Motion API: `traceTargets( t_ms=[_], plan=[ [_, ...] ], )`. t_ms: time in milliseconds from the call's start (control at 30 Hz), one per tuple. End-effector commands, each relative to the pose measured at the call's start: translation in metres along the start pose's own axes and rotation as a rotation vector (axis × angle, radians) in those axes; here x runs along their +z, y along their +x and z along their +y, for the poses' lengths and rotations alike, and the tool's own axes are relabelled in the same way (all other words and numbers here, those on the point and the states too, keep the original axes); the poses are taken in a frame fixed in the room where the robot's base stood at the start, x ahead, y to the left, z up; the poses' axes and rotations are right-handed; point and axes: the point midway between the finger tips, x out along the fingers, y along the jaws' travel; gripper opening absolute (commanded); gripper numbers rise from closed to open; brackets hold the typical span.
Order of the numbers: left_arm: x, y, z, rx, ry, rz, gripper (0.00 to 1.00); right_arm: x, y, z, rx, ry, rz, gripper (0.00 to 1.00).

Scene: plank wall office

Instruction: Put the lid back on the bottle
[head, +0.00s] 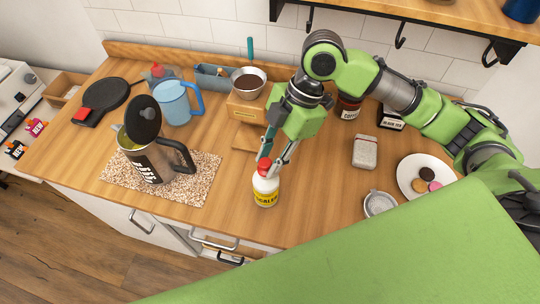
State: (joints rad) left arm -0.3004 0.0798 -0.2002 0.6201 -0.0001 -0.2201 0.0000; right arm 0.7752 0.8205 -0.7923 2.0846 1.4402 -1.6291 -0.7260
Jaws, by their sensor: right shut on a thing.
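A small white bottle (265,191) with a yellow label stands upright near the front edge of the wooden counter. A red lid (264,166) is at the top of the bottle, between the fingertips of my right gripper (268,162). The right gripper reaches down from above and is shut on the red lid. I cannot tell whether the lid is seated on the neck or just above it. My left gripper is not in view.
A kettle (152,160) stands on a speckled mat (196,193) to the left. A blue jug (178,103) is behind it. A strainer (379,204), a plate (412,167) and a grey block (365,152) lie to the right. Bare counter surrounds the bottle.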

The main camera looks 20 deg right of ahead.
Motion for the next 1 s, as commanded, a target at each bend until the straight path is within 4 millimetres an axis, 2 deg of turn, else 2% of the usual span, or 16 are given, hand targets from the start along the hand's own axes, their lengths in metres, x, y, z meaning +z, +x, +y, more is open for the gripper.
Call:
traceTargets(
  t_ms=[533, 1000],
  plan=[
    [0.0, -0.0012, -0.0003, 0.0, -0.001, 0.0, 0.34, 0.0001, -0.0002, 0.0, 0.0, 0.0, 0.0, 0.16],
    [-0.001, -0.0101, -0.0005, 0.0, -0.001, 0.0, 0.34, -0.0001, -0.0011, -0.0001, -0.001, 0.001, -0.001, 0.16]
  ],
)
